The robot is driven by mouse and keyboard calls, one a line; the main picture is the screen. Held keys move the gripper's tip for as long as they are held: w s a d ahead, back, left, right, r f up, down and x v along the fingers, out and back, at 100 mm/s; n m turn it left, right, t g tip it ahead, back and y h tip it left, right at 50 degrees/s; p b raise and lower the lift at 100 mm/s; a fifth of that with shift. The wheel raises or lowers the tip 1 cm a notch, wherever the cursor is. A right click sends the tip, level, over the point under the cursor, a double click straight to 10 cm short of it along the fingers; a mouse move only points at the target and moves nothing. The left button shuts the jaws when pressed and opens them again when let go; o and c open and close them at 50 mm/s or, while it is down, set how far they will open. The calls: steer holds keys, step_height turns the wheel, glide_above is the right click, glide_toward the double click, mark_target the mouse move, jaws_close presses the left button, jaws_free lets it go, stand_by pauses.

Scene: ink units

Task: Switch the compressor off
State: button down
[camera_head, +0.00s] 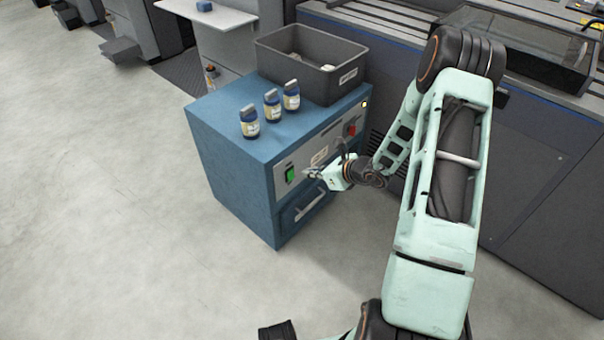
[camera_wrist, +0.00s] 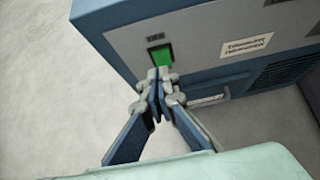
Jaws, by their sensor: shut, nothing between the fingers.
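The compressor is a blue cabinet (camera_head: 236,170) with a grey front panel; its corner also shows in the wrist view (camera_wrist: 105,22). A green rocker switch (camera_head: 290,175) sits at the left of the panel, and it shows in the wrist view (camera_wrist: 160,56) right at my fingertips. A red switch (camera_head: 350,129) is further right on the panel. My gripper (camera_head: 312,174) is shut and empty, its tips (camera_wrist: 160,74) at the lower edge of the green switch. I cannot tell whether they touch it. The tips hide the switch's lower part in the wrist view.
A label plate (camera_wrist: 247,45) is on the panel. A large grey machine (camera_head: 540,150) stands to the right. The floor (camera_head: 100,200) at left is clear.

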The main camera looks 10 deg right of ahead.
steer(key=r+p+v, duration=0.1)
steer(key=v, duration=0.5)
steer(key=shift+w+a+r, duration=0.15)
steer(key=shift+w+r, duration=0.1)
